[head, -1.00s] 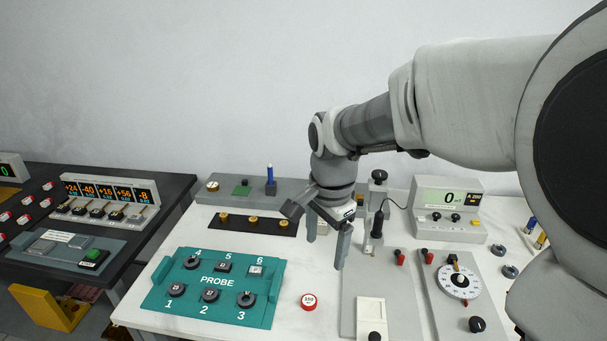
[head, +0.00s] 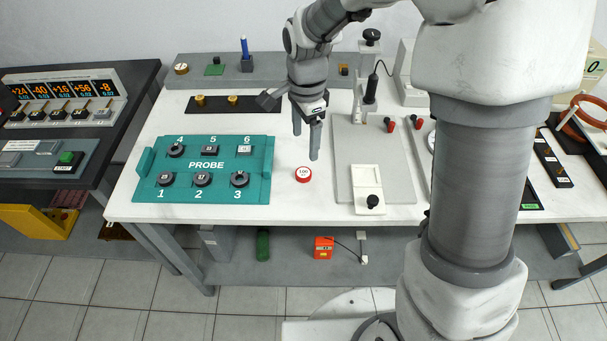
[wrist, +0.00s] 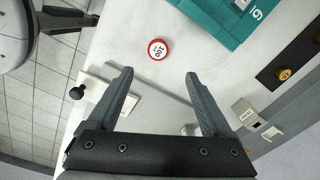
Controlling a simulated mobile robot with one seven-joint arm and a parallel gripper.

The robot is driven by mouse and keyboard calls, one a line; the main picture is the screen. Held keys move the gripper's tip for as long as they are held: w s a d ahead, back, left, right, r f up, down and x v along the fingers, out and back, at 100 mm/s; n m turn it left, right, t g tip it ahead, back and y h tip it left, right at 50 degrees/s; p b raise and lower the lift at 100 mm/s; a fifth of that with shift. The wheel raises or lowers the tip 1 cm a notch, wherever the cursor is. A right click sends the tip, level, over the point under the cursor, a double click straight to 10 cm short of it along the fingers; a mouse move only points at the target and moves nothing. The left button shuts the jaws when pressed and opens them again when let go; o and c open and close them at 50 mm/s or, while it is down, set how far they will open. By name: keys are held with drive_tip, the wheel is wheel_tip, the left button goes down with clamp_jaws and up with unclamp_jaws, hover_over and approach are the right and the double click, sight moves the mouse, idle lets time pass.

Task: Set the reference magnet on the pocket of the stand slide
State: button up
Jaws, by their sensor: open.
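The reference magnet seems to be the small red-rimmed disc (head: 304,174) with a white face marked 100. It lies flat on the white table between the teal tray and the grey stand plate. In the wrist view the disc (wrist: 158,49) lies beyond the fingertips, a little left of the middle between them. My gripper (head: 305,145) is open and empty, above the table just behind the disc. The stand slide (head: 367,180) is a pale block with a black knob, on the grey stand base (head: 343,140). Its pocket cannot be made out clearly.
The teal PROBE tray (head: 262,188) with several dark probe pieces stands left of the disc. A black strip (head: 240,104) with brass knobs and a grey rear shelf (head: 220,80) lie behind. Bare table surrounds the disc.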

hover_over(303, 173)
drive_tip(key=f, duration=0.5)
drive_tip(key=shift+w+d+b, duration=0.2)
drive_tip(key=shift+b, duration=0.1)
drive_tip(key=shift+s+a+f+b, duration=0.15)
drive_tip(key=shift+f+b, duration=0.15)
drive_tip(key=shift+f, duration=1)
drive_tip(key=shift+s+f+b, duration=0.1)
drive_tip(key=shift+f+b, duration=0.2)
drive_tip(key=shift+f, duration=0.95)
clamp_jaws()
